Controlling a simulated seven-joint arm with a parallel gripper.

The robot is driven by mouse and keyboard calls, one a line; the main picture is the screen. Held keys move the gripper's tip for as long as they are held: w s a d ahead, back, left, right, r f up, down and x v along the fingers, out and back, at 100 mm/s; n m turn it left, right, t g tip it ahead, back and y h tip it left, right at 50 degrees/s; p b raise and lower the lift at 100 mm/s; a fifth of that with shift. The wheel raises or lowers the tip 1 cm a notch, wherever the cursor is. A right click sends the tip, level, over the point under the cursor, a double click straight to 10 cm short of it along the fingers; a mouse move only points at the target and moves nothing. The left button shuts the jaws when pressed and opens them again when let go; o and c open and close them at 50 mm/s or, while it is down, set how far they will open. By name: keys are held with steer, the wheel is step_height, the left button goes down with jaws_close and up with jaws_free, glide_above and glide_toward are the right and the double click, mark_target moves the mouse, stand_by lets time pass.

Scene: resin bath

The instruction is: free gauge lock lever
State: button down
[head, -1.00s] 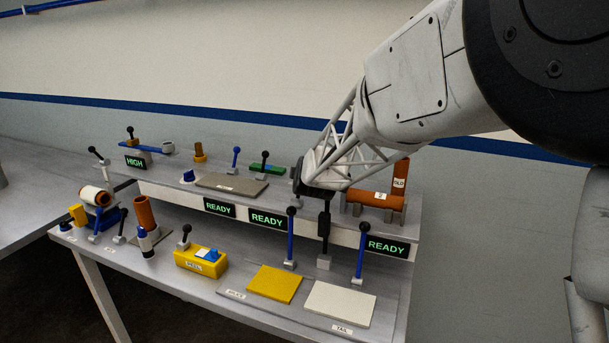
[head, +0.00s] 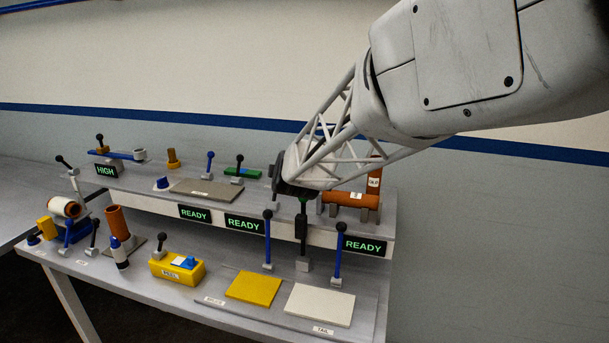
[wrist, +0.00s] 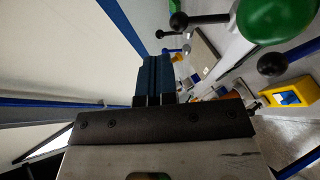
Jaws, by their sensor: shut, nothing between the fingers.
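My gripper (head: 276,183) is at the front edge of the raised shelf, just left of the top of an upright black lever (head: 302,228). A small green part shows at that lever's top, under my wrist. In the wrist view my fingers (wrist: 155,80) are shut and empty, and a large green knob (wrist: 275,20) is close at the upper right, apart from the fingertips. Blue levers with black knobs stand on either side, at left (head: 267,240) and right (head: 338,255). No label tells me which lever is the gauge lock.
The shelf holds a grey plate (head: 205,191), a green block lever (head: 240,172) and an orange pipe (head: 345,199). Three READY displays line its front; a HIGH display (head: 106,171) is at left. Yellow (head: 253,288) and white (head: 320,305) plates lie on the lower bench.

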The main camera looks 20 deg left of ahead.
steer(key=r+v, duration=0.1)
steer(key=v, duration=0.5)
steer(key=shift+d+r, duration=0.15)
steer(key=shift+r, duration=0.1)
steer(key=shift+w, duration=0.1)
steer(key=s+d+m+g+h, duration=0.1)
steer(key=s+d+m, duration=0.25)
steer(key=d, duration=0.45)
steer(key=s+d+f+m+g+h, duration=0.1)
steer(key=s+d+m+g, duration=0.2)
steer(key=d, duration=0.5)
steer(key=s+d+m+h, duration=0.1)
steer(key=s+d+m, duration=0.25)
steer(key=d, duration=0.45)
steer(key=s+d+f+m+g+h, duration=0.2)
steer(key=s+d+m, duration=0.4)
steer(key=s+d, duration=0.4)
steer(key=s+d+f+m+g+h, duration=0.2)
steer(key=s+d+f+m+g, duration=0.1)
steer(key=s+d, duration=0.7)
steer(key=s+f+m, duration=0.1)
steer(key=s+m, duration=0.1)
steer(key=s, duration=0.2)
steer(key=shift+s+f+m, duration=0.3)
steer(key=shift+m, duration=0.1)
